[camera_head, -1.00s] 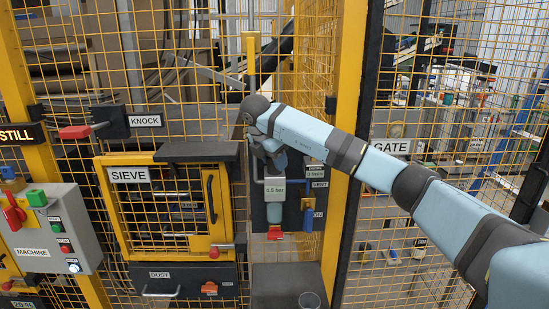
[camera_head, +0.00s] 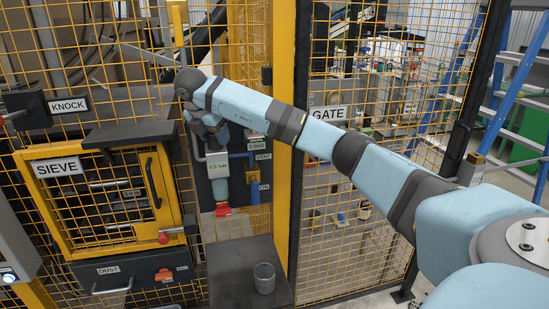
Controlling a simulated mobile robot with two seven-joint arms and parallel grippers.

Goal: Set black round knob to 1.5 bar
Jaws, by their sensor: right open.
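My right gripper (camera_head: 213,141) is open and points down at the top of the regulator unit on the panel, beside the yellow post. The black round knob cannot be made out; the gripper and wrist cover the place just above the pressure display. The pressure display (camera_head: 218,168) is a pale box with small green digits that seem to read 0.5 bar. A clear bowl (camera_head: 220,189) and a red piece (camera_head: 223,210) sit below it. Whether the fingers touch the knob cannot be seen. My left gripper is not in view.
The yellow SIEVE door (camera_head: 58,168) with its black handle stands left of the panel, above the DUST drawer (camera_head: 108,270). A glass (camera_head: 264,278) stands on the dark shelf (camera_head: 232,262) below.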

